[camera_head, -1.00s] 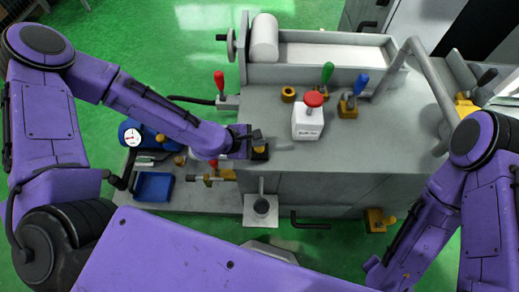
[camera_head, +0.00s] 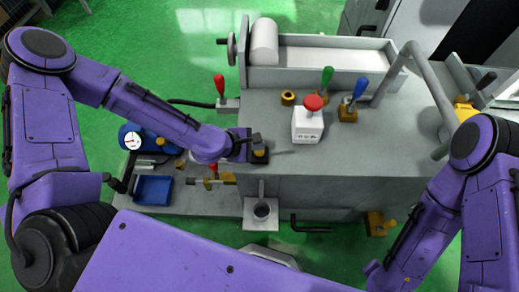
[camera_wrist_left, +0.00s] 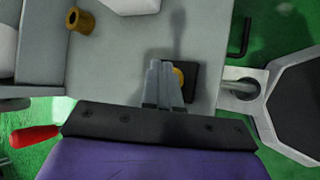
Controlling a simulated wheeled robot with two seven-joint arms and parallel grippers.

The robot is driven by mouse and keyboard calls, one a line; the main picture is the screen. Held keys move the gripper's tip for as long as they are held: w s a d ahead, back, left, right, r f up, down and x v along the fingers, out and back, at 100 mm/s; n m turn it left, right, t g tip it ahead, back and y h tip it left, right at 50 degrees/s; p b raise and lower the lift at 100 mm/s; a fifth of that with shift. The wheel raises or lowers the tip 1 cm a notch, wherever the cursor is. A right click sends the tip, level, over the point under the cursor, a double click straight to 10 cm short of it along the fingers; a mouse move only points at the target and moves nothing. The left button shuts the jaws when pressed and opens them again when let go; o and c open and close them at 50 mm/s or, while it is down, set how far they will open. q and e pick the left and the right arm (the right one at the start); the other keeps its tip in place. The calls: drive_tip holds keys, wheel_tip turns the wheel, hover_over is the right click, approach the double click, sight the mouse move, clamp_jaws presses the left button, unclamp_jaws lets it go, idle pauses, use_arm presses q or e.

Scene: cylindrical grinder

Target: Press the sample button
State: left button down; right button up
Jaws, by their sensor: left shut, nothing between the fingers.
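A small yellow button on a black square base (camera_head: 260,159) sits on the grey machine top near its front left edge. It also shows in the left wrist view, with the black base (camera_wrist_left: 188,84) and part of the yellow button (camera_wrist_left: 178,77) beside the fingers. My left gripper (camera_head: 257,140) is shut and empty, over or right beside this button; its fingertips (camera_wrist_left: 166,63) partly hide it, and I cannot tell whether they touch it. A white box (camera_head: 307,127) with a red mushroom button (camera_head: 314,102) stands further right; its label is too small to read. My right gripper is out of view.
Red (camera_head: 219,84), green (camera_head: 327,75) and blue (camera_head: 360,85) handles stand up from the machine. A blue tray (camera_head: 153,189) is at the lower left. A grey pipe (camera_head: 422,78) rises at the right.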

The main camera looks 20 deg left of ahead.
sight(257, 153)
use_arm(q)
drive_tip(key=shift+f, duration=0.15)
idle(0.8)
drive_tip(key=shift+f+b, duration=0.3)
drive_tip(key=shift+b, duration=0.1)
drive_tip(key=shift+f+b, duration=0.55)
idle(0.5)
drive_tip(key=shift+r+p, duration=0.95)
drive_tip(key=shift+r, duration=0.05)
drive_tip(key=shift+r, duration=0.1)
wheel_tip(257, 153, up, 5)
drive_tip(key=p, duration=0.4)
drive_tip(key=shift+p, duration=0.3)
